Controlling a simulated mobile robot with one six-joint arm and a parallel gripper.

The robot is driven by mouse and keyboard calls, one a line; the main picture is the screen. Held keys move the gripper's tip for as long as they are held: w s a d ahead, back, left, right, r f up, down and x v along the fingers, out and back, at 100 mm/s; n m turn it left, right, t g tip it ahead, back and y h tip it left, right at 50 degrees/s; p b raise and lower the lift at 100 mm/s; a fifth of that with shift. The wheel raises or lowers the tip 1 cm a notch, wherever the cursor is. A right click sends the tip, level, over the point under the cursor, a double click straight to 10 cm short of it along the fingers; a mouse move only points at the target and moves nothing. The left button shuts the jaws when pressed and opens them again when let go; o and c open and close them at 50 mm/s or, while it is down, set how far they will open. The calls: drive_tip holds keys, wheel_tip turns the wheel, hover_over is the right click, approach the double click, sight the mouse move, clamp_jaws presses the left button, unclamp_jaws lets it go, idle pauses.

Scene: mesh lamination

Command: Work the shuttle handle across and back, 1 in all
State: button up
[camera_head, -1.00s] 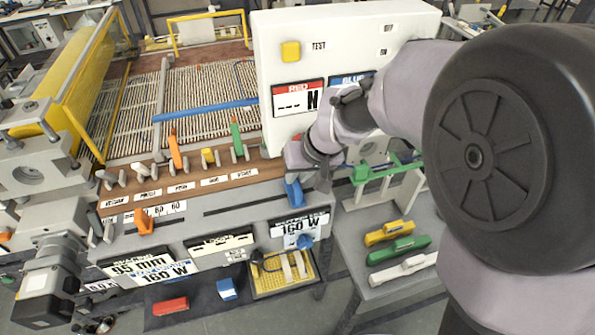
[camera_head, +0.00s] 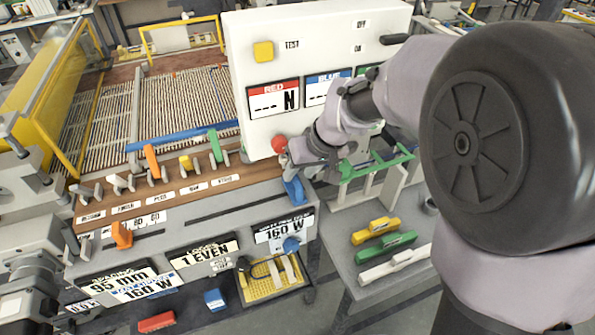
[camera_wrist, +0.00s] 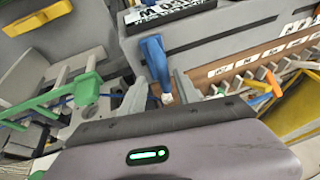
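A blue upright handle (camera_head: 293,188) stands at the right end of the long slot in the grey console (camera_head: 215,232). I take it for the shuttle handle, though no readable label confirms this. In the wrist view the blue handle (camera_wrist: 156,62) rises between my two fingers. My gripper (camera_wrist: 163,92) is open, with a finger on each side of the handle and gaps showing. In the head view my gripper (camera_head: 300,168) is just above and behind the handle, partly hidden by my wrist. An orange handle (camera_head: 121,235) stands at the console's left.
A white panel (camera_head: 250,90) with a yellow button and displays stands behind my gripper. A wooden rail (camera_head: 180,185) carries several levers. A green-topped rack (camera_head: 375,165) is close on the right. Yellow, green and white blocks lie on the side table (camera_head: 350,265).

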drive_tip(key=shift+a, duration=0.1)
drive_tip(key=p+v, duration=0.5)
drive_tip(key=v, duration=1.2)
drive_tip(key=shift+r, duration=0.2)
drive_tip(key=s+f+m+t+b, duration=0.1)
drive_tip(key=s+f+m+b, duration=0.2)
drive_tip(key=s, duration=0.6)
drive_tip(key=s+f+m+t+h+b, duration=0.1)
drive_tip(key=s+f+m+b, duration=0.3)
drive_tip(key=s+f+b, duration=0.4)
drive_tip(key=shift+s+f, duration=0.5)
drive_tip(key=shift+f, duration=0.45)
